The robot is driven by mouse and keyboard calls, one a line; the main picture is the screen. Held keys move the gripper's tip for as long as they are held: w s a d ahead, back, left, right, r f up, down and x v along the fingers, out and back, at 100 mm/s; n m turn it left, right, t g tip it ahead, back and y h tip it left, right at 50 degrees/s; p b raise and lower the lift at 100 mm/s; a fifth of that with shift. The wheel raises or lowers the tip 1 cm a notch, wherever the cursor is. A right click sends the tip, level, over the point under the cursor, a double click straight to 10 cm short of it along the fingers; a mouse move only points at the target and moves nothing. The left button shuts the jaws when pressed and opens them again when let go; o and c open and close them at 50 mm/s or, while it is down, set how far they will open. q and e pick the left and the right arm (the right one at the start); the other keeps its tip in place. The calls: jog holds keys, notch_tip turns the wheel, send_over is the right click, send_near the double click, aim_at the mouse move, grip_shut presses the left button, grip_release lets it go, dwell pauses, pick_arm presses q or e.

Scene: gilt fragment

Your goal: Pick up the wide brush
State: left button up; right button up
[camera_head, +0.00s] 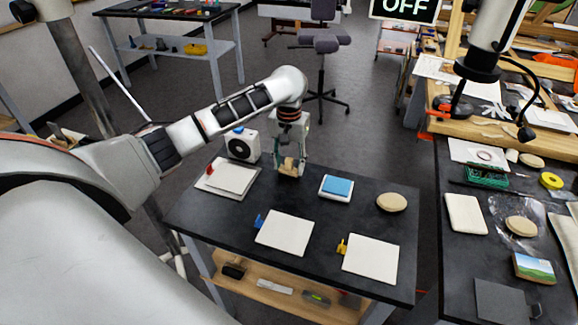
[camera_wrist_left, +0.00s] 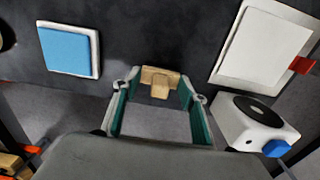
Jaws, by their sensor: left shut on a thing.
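The wide brush (camera_head: 289,166) is a small tan, wooden-looking piece at the far edge of the dark table. My left gripper (camera_head: 290,169) reaches down over it from above and is shut on it. In the left wrist view the brush (camera_wrist_left: 159,78) sits between the fingertips, its wide part across the gap and a shorter part pointing toward the palm. Its bristles cannot be made out. Whether it still touches the table is unclear. My right gripper does not show.
A white box with a round black front (camera_head: 243,145) stands just left of the gripper. A blue pad on a white tray (camera_head: 336,197) lies to the right. White boards with coloured clips (camera_head: 285,232) and a beige oval (camera_head: 391,202) lie around. Dark tabletop (camera_head: 225,217) shows between them.

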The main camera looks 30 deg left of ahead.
aim_at(289, 159)
pick_arm(q)
notch_tip(289, 159, up, 20)
dwell(0.5)
jog(key=shift+o, duration=0.6)
dwell(1.1)
jog(key=shift+f, duration=0.1)
dwell(0.5)
